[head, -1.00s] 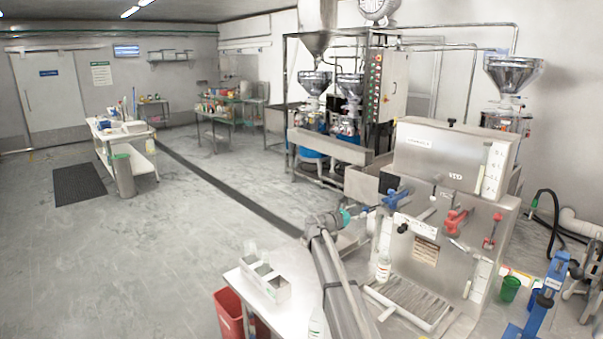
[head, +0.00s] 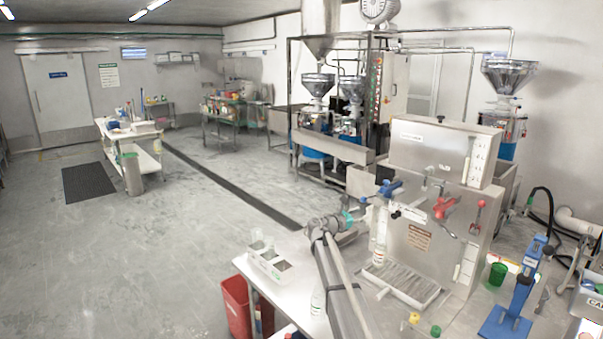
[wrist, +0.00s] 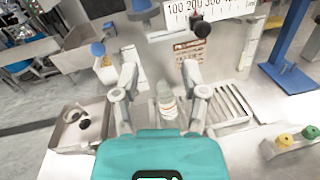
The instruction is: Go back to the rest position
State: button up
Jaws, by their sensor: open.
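My gripper (wrist: 158,62) is open, its two grey fingers spread apart ahead of its teal body in the wrist view. A clear bottle with a white and red label (wrist: 166,101) shows between and beyond the fingers, apparently untouched. In the head view that bottle (head: 379,256) stands upright at the left end of the drip tray (head: 405,285), in front of the steel machine (head: 420,230). My gripper's teal part (head: 348,218) is left of and above it. The fingertips are hard to make out there.
A white caddy (head: 268,264) and another bottle (head: 318,300) stand on the bench left of my arm. A blue stand (head: 520,300) and green cup (head: 497,273) are at right. Yellow and green knobs (wrist: 296,137) lie near the front. Open floor (head: 170,250) spreads left.

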jog(key=s+d+f+m+g+y, duration=0.15)
jog(key=s+f+m, duration=0.25)
jog(key=s, duration=0.4)
jog(key=s+d+f+m+g+y, duration=0.1)
jog(key=s+f+m+g+y, duration=0.3)
jog(key=s, duration=0.5)
jog(key=s+d+f+m+g+y, duration=0.1)
jog(key=s+d+f+m, duration=0.1)
jog(key=s+f+m, duration=0.45)
jog(key=s+a+f+m+g+y, duration=0.1)
jog(key=s+a+m+y, duration=0.3)
jog(key=s, duration=0.7)
jog(key=s+a+f+m+g+y, duration=0.2)
jog(key=s+a+f+m+y, duration=0.1)
jog(key=s, duration=0.9)
jog(key=shift+a+f+m+y, duration=0.2)
jog(key=shift+a+m+y, duration=0.55)
jog(key=shift+a+y, duration=0.1)
jog(key=shift+s+g, duration=0.1)
jog(key=shift+g, duration=0.15)
